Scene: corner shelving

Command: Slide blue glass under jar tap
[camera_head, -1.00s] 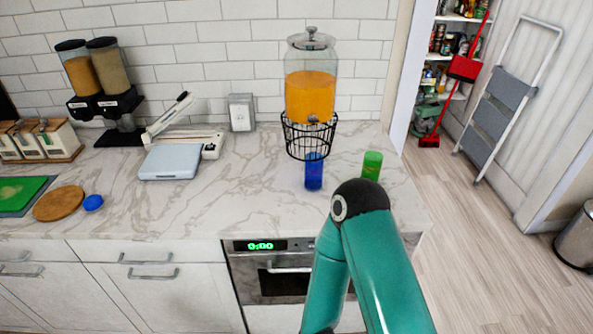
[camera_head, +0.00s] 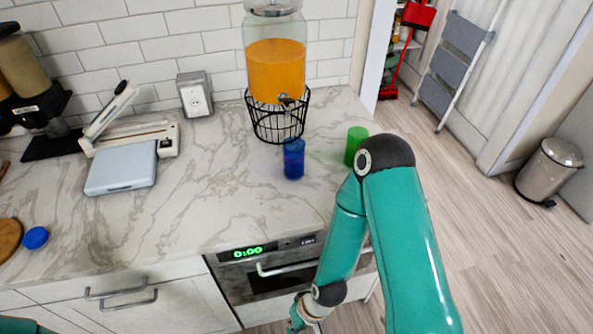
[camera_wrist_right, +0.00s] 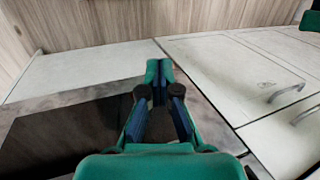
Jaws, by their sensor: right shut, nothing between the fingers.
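The blue glass (camera_head: 293,160) stands upright on the marble counter, just in front of the black wire stand (camera_head: 278,122). The jar (camera_head: 276,70) of orange drink sits on that stand. Its dark tap (camera_head: 287,101) faces forward, above and slightly left of the glass in the picture. My right gripper (camera_wrist_right: 158,70) is shut and empty in the wrist view, low by the cabinet fronts, away from the glass. My left gripper is not in view.
A green glass (camera_head: 355,146) stands right of the blue one, close behind my right elbow in the picture. The counter in front of the blue glass is clear.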

